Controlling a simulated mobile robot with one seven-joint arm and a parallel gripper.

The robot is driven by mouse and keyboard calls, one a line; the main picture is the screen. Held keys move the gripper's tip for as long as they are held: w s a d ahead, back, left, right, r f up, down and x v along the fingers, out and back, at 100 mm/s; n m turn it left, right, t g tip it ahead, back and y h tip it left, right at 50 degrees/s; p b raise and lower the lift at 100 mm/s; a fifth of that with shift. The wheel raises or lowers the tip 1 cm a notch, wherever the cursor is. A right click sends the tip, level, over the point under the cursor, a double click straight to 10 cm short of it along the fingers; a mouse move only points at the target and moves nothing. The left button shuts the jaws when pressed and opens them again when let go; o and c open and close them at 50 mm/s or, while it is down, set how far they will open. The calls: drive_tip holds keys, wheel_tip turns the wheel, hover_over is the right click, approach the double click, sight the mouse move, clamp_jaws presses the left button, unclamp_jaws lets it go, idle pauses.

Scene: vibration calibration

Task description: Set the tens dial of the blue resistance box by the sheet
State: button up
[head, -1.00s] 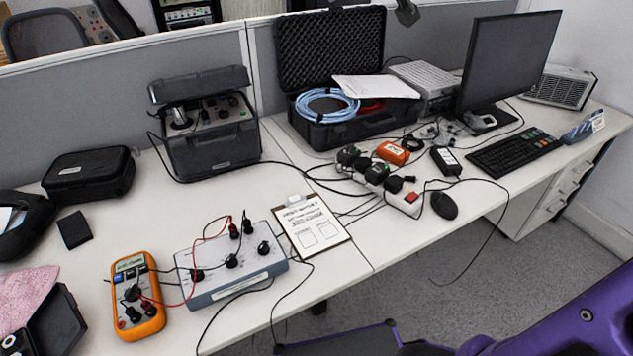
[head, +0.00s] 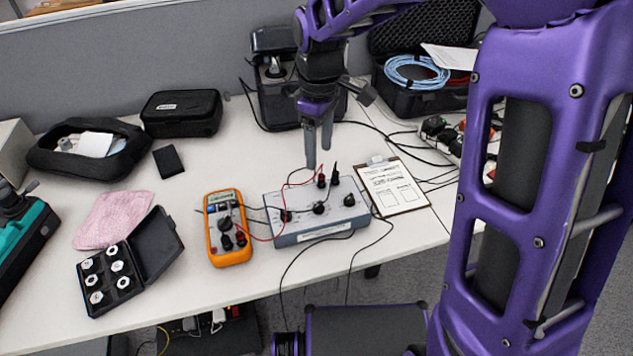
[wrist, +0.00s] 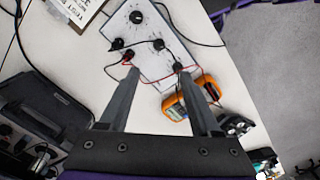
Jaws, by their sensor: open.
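The blue resistance box (head: 302,204) lies on the desk with three black knobs, a left knob (head: 286,215), a middle knob (head: 319,207) and a right knob (head: 349,200). Red and black plugs (head: 321,180) stand at its back. In the wrist view the box (wrist: 150,62) lies beyond the fingers. My gripper (head: 318,155) is open and empty, pointing down above the back of the box; the wrist view shows its fingers apart (wrist: 157,73). The sheet (head: 393,186) is on a clipboard right of the box. Its writing is too small to read.
An orange multimeter (head: 228,232) stands left of the box, with red and black leads running to it. Loose black cables hang over the desk's front edge. A black case (head: 152,245) with white-topped pieces and a pink cloth (head: 115,219) lie further left. A dark instrument case stands behind.

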sight(319, 204)
wheel_tip(319, 204, down, 16)
drive_tip(key=b, duration=0.3)
drive_tip(key=shift+w+f, duration=0.1)
drive_tip(key=shift+w, duration=0.05)
clamp_jaws()
